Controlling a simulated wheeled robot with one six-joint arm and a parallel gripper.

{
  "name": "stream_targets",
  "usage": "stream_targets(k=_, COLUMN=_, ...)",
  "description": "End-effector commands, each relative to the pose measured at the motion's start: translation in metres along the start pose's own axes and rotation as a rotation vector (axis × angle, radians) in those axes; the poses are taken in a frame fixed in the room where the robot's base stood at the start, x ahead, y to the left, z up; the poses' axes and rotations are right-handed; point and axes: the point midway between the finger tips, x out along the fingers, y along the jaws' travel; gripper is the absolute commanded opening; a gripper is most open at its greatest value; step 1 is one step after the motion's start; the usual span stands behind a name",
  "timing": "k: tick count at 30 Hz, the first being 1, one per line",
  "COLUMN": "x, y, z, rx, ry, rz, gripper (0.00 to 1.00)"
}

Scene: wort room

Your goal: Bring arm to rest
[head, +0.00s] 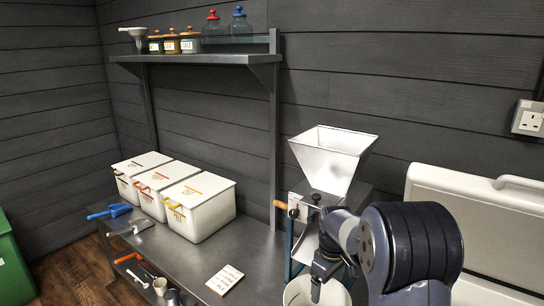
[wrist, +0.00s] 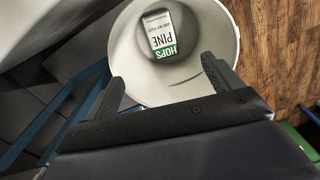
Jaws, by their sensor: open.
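My arm reaches in from the lower right of the head view. My gripper (head: 317,286) points down over a white bucket (head: 295,291) below the mill. In the wrist view my gripper (wrist: 162,72) has its two dark fingers spread apart, with nothing between them. The bucket's wall (wrist: 222,28) shows beyond the fingers. A white and green packet labelled HOPS PINE (wrist: 160,34) lies inside the bucket, apart from the fingers.
A grain mill with a white hopper (head: 330,160) stands beside my arm. Three lidded white bins (head: 205,210), a blue scoop (head: 110,211) and a card (head: 225,279) are on the metal bench (head: 190,262). A wall shelf (head: 195,59) holds jars. A white chest (head: 480,220) stands right.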

Motion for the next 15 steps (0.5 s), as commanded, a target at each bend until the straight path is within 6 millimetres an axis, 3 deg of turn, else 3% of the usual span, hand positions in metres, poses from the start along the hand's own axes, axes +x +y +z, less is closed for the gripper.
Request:
stream_targets(k=3, x=0.027, y=-0.001, z=0.001, rx=0.0, ry=-0.004, rz=-0.003, gripper=0.87)
stream_targets(k=5, x=0.035, y=-0.001, z=0.001, rx=0.0, ry=-0.002, rz=-0.002, gripper=0.87)
stream_targets(k=6, x=0.018, y=0.0, z=0.0, rx=0.0, ry=0.002, rz=0.001, gripper=0.87)
stream_targets(k=15, x=-0.014, y=0.0, z=0.0, rx=0.0, ry=0.001, rz=0.0, gripper=0.87)
